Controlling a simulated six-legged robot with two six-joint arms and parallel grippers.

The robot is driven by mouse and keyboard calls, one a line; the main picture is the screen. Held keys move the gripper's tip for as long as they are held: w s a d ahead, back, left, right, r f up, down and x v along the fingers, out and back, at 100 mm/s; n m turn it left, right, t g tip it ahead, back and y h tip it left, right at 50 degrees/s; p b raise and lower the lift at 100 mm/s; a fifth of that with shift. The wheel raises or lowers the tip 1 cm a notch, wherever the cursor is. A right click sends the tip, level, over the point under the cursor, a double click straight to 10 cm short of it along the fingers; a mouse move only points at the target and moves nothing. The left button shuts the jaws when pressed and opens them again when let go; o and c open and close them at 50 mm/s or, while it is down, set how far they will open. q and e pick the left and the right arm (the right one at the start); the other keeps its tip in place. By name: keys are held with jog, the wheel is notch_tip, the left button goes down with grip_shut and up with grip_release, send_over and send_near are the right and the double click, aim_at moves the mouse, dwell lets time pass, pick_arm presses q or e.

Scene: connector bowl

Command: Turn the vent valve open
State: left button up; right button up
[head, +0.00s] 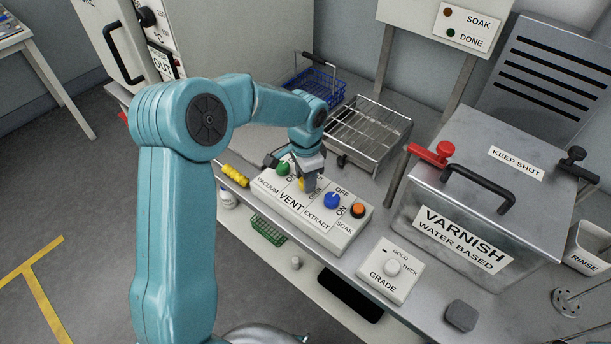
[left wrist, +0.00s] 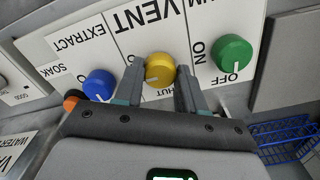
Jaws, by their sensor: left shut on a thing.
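The control panel (head: 325,232) sits on the bench, with a row of knobs labelled vacuum, vent and extract. The yellow vent knob (left wrist: 160,68) is the middle one; in the head view my gripper mostly covers it. My left gripper (head: 305,183) reaches down over the panel, and in the left wrist view its two fingers (left wrist: 160,85) close on the sides of the yellow knob. A white pointer line shows on the knob's lower part. The word "SHUT" beneath it is partly hidden by a finger. My right gripper is not in view.
A green knob (head: 282,168) and a blue knob (head: 331,200) flank the vent knob closely. An orange soak button (head: 358,210) is at the panel's end. A wire rack tray (head: 368,133) stands behind, and the varnish tank (head: 490,205) stands right. A grade dial box (head: 391,268) is in front.

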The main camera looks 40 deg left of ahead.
pick_arm(q)
jog(key=shift+w+r, duration=0.1)
jog(key=o, duration=1.1)
jog(key=shift+c, duration=0.2)
notch_tip(320, 180, up, 16)
jog(key=shift+r, duration=0.15)
jog(key=shift+s, duration=0.2)
